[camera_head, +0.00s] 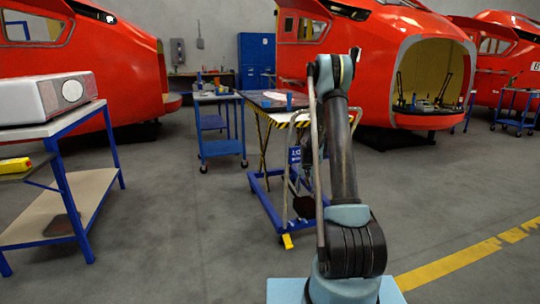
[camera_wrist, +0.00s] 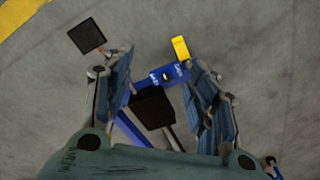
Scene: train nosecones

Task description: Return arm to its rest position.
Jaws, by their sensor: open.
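My arm (camera_head: 343,165) stands upright at the centre right of the head view, with its bent elbow at the top. I cannot make out my gripper clearly in that view. In the wrist view my gripper (camera_wrist: 158,62) is open, its two fingers wide apart, with nothing held between them. Beyond the fingers are the grey floor, a blue piece with white lettering (camera_wrist: 160,78), a yellow block (camera_wrist: 180,47) and a dark pad (camera_wrist: 153,108).
A cart with a striped edge (camera_head: 278,118) stands directly behind my arm. A workbench (camera_head: 108,124) with a white box (camera_head: 50,97) is at left. Red nosecones (camera_head: 385,50) stand behind. Grey floor lies open to the right, crossed by a yellow line (camera_head: 450,266).

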